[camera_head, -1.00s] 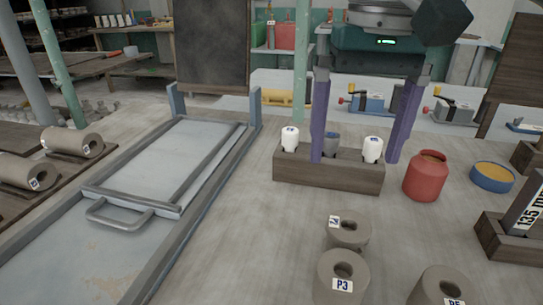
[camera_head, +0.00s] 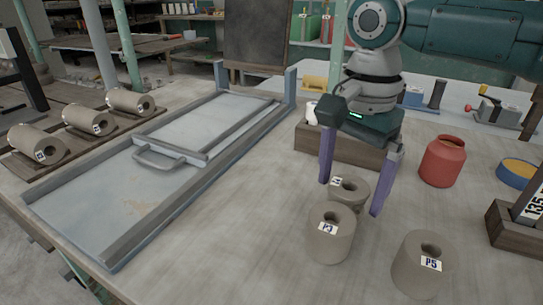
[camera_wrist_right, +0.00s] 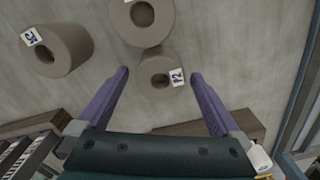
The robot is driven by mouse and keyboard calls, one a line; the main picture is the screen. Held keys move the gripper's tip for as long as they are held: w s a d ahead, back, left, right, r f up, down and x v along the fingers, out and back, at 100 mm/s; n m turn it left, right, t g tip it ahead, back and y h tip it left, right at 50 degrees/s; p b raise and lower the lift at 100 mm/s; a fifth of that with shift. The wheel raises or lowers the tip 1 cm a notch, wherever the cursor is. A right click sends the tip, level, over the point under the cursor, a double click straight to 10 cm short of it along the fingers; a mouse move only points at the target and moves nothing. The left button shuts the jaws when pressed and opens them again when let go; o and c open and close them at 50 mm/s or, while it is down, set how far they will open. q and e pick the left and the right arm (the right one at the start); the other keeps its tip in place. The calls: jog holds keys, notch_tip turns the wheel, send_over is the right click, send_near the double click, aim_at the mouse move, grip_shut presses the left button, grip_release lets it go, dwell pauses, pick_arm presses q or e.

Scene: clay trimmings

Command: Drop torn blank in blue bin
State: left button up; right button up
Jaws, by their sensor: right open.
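Several grey clay blanks with hollow centres stand upright on the table. P3 (camera_head: 331,236) is at the front, P5 (camera_head: 423,262) is to its right, and a third blank (camera_head: 351,188) is behind P3. My right gripper (camera_head: 350,198) is open, with its purple fingers on either side of the third blank. In the right wrist view this blank (camera_wrist_right: 157,77), labelled P2, shows between the open fingertips; contact is not clear. I cannot tell a tear on any blank. No blue bin is clearly recognisable. My left gripper is not in view.
Several blanks (camera_head: 88,120) lie on a board at left. A metal tray with a handle (camera_head: 158,158) is left of centre. A wooden block (camera_head: 308,139) stands behind the gripper. A red jar (camera_head: 442,161) and a blue bowl (camera_head: 520,173) are at right.

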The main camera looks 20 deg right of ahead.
jog(key=shift+f, duration=0.5)
grip_shut()
jog(key=s+a+r+n+p, duration=0.1)
jog(key=a+r+n+p, duration=0.35)
jog(key=r, duration=1.05)
jog(key=r+n+p, duration=0.2)
jog(key=r+p, duration=0.5)
jog(key=r, duration=0.8)
jog(key=s+a+r+n+p, duration=0.3)
jog(key=s+r+n+p, duration=0.3)
jog(key=r+n+p, duration=0.15)
jog(key=s+r+p, duration=0.2)
jog(key=r+p, duration=1.5)
jog(key=s+r+p, duration=0.3)
jog(key=r+p, duration=1.4)
jog(key=p, duration=0.1)
jog(key=shift+s, duration=0.35)
